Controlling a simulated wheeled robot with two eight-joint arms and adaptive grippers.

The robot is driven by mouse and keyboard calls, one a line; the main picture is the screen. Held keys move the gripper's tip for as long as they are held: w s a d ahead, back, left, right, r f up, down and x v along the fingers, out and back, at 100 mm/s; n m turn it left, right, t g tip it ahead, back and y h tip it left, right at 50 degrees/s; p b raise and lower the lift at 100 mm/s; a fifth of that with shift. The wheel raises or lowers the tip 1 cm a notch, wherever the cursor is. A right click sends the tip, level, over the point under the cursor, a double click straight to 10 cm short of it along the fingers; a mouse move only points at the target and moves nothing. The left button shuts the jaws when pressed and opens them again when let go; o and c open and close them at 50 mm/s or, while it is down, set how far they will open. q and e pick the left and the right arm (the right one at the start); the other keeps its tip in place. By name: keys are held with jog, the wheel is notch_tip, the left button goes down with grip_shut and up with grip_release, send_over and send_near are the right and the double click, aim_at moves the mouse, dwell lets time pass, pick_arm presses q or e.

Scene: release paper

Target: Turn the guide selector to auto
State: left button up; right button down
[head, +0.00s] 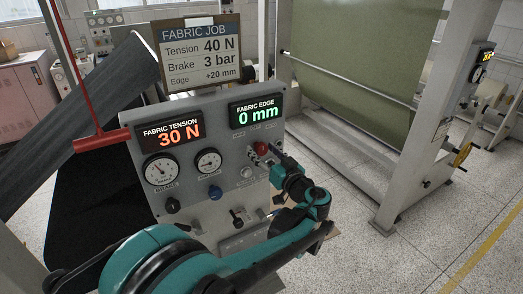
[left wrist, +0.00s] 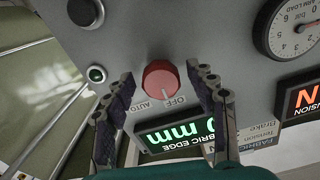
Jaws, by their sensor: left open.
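The guide selector is a red round knob (head: 261,148) on the grey control panel (head: 190,190), below the green "FABRIC EDGE 0 mm" display. In the left wrist view, which is turned over, the red knob (left wrist: 160,79) sits above the labels AUTO and OFF (left wrist: 174,101). A pale mark on its rim points toward OFF. My left gripper (head: 268,154) is in front of the knob. In the left wrist view the left gripper's fingers (left wrist: 166,88) are open, one on each side of the knob, with gaps visible. My right gripper is not in view.
The tension display (head: 171,133) reads 30 N. A job board (head: 199,54) lists 40 N, 3 bar, +20 mm. Two gauges, other knobs and a lever (head: 237,217) are on the panel. A green button (left wrist: 96,74) is near the selector. A red T-shaped bar (head: 100,140) stands left.

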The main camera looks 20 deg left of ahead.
pick_arm(q)
jog(key=shift+w+a, duration=0.25)
jog(key=shift+a, duration=0.15)
jog(key=c, duration=1.2)
jog(key=shift+o, duration=0.2)
